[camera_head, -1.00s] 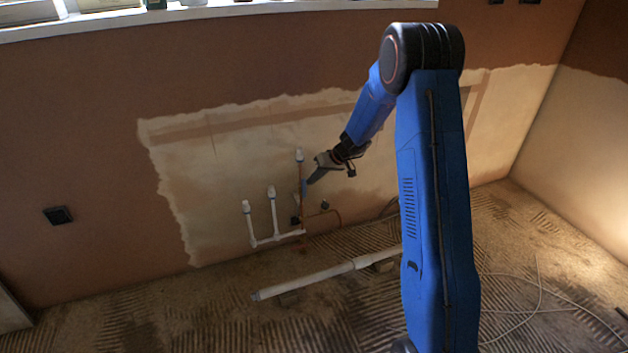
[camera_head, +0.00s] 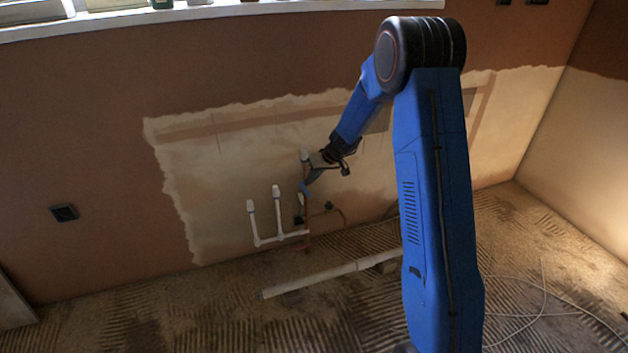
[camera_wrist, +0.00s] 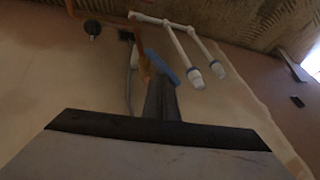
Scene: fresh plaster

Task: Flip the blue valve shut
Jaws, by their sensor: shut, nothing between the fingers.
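The blue valve handle (camera_wrist: 161,66) shows in the wrist view just beyond the fingertips, slanting beside the copper pipe (camera_wrist: 145,65). In the head view the blue handle (camera_head: 304,188) is small, at the lower end of my gripper. My gripper (camera_head: 312,181) is shut and empty, pointing down and left at the valve. In the wrist view the closed fingers (camera_wrist: 160,95) reach up to the handle and overlap its lower end. I cannot tell whether they touch it. The valve body is mostly hidden.
White capped pipes (camera_head: 277,212) rise from the wall beside the valve. A black fitting (camera_wrist: 93,28) sits nearby on the wall. A loose cable (camera_head: 545,300) lies at the right.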

